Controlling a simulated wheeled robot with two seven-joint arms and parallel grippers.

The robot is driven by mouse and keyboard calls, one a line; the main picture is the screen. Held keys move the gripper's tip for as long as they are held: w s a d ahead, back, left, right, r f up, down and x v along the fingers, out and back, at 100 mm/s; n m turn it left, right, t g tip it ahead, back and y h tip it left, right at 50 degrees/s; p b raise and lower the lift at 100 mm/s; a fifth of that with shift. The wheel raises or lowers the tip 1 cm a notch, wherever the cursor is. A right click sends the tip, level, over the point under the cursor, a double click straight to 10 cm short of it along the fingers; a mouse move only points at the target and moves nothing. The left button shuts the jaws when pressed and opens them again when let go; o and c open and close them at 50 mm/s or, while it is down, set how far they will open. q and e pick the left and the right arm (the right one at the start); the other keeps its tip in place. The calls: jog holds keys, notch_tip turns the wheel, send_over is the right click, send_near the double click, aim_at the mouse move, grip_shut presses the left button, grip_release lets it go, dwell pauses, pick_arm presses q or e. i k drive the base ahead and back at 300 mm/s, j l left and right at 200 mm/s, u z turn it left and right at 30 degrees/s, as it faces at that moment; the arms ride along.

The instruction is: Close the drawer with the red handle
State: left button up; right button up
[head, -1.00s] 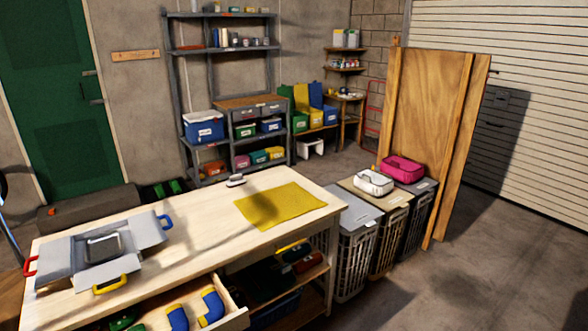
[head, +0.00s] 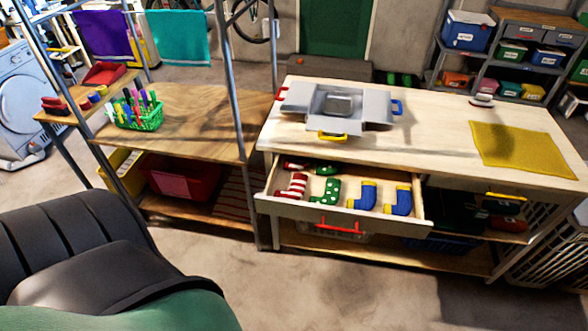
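The wooden drawer (head: 278,205) with the red handle (head: 338,226) is pulled open from the pale workbench (head: 440,118) in the head view. Inside lie red-and-white striped socks (head: 292,187), green socks with white dots (head: 325,192) and blue socks with yellow parts (head: 362,196). The handle is on the drawer's front face, towards me. Neither of my grippers is in view.
A grey box (head: 325,112) with coloured handles and a yellow cloth (head: 522,149) lie on the bench. A wooden shelf unit (head: 190,120) stands left. A dark padded seat (head: 70,250) fills the lower left. Floor before the drawer is clear.

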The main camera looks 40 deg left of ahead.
aim_at(352, 175)
jog(key=u, duration=0.7)
